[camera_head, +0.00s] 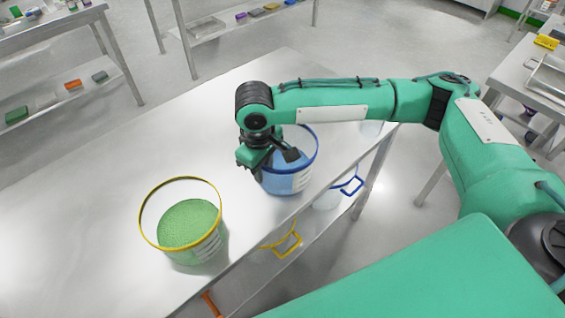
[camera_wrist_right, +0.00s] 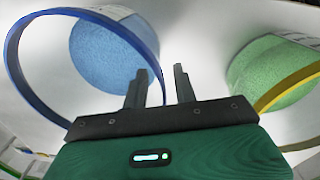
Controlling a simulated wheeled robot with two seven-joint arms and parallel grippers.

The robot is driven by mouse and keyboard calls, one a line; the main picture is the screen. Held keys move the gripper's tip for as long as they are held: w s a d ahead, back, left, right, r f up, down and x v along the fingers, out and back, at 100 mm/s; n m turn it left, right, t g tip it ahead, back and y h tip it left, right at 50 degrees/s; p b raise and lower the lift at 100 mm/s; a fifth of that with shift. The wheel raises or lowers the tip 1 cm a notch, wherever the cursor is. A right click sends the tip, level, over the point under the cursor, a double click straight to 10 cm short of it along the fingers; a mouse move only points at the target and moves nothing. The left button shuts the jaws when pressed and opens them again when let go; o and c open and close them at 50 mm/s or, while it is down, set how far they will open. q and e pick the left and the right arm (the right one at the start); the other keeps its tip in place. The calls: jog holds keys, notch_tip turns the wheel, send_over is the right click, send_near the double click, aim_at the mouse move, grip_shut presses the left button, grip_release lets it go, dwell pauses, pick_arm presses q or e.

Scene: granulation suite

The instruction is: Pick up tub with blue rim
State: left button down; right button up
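The tub with the blue rim (camera_head: 288,183) stands upright on the steel table, with blue contents and a white label. My right gripper (camera_head: 270,160) is at its left side and hides part of the rim and wall in the head view. In the right wrist view, the two fingers of the right gripper (camera_wrist_right: 160,88) are apart. The tub's blue rim (camera_wrist_right: 84,12) curves down to the gap between them, and I see space on both sides of it. Blue contents (camera_wrist_right: 105,55) show beyond the fingers. My left gripper is not in view.
A yellow-rimmed tub with green contents (camera_head: 190,225) stands on the steel table (camera_head: 80,230), left of and nearer than the blue-rimmed one. Below the table's right edge are a yellow handle (camera_head: 285,245) and a blue handle (camera_head: 350,185). The table's left part is clear.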

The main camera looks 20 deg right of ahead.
aim_at(266, 186)
jog(key=f, duration=0.3)
jog(key=shift+d+f, duration=0.25)
jog(key=shift+f, duration=0.1)
grip_shut()
dwell(1.1)
